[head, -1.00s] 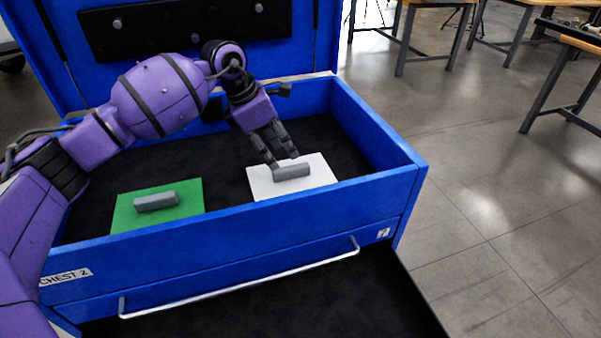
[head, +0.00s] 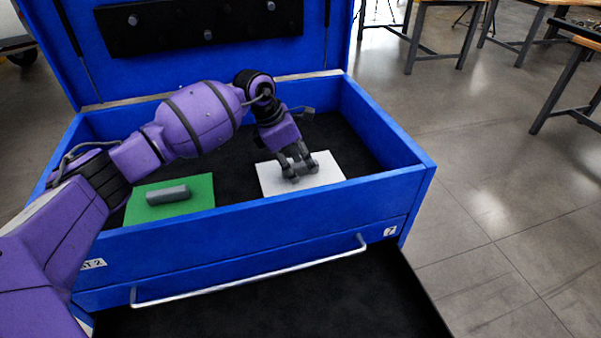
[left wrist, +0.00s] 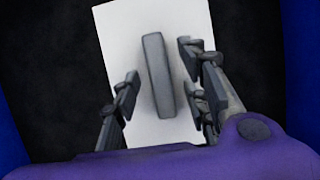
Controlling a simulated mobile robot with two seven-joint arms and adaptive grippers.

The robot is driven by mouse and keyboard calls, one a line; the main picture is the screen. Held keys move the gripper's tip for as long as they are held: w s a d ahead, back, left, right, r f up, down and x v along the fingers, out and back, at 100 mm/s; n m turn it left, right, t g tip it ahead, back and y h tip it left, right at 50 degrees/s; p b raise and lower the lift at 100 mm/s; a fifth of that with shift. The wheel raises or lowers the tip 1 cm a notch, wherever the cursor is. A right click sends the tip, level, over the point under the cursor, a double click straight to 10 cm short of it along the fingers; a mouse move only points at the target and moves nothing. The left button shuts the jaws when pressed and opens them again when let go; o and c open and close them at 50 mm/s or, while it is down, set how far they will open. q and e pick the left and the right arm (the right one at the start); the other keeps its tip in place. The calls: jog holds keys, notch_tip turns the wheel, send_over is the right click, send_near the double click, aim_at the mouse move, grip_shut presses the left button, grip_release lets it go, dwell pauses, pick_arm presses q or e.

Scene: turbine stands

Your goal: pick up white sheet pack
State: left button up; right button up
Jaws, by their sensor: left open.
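The white sheet pack (head: 328,172) lies flat in the blue chest, toward its front right, with a grey block-shaped handle on top. In the left wrist view the white sheet pack (left wrist: 180,22) fills the middle, and its grey handle (left wrist: 157,75) stands between my fingers. My left gripper (head: 297,172) is over the handle, its fingers spread to either side. In the left wrist view my left gripper (left wrist: 160,90) is open, with gaps between the fingers and the handle. In the head view the fingers partly hide the handle. My right gripper is not in view.
A green sheet pack (head: 197,189) with a grey handle lies to the left in the same chest. The blue chest's front wall (head: 290,207) stands close before both packs, and its raised lid (head: 330,45) is behind. The black chest floor is otherwise mostly clear.

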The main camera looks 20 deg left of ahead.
aim_at(298, 165)
pick_arm(q)
grip_shut()
dwell(0.4)
jog(key=shift+r, duration=0.15)
notch_tip(298, 165, up, 9)
jog(key=shift+f+b, duration=0.2)
jog(key=shift+b, duration=0.2)
jog(key=shift+r, duration=0.65)
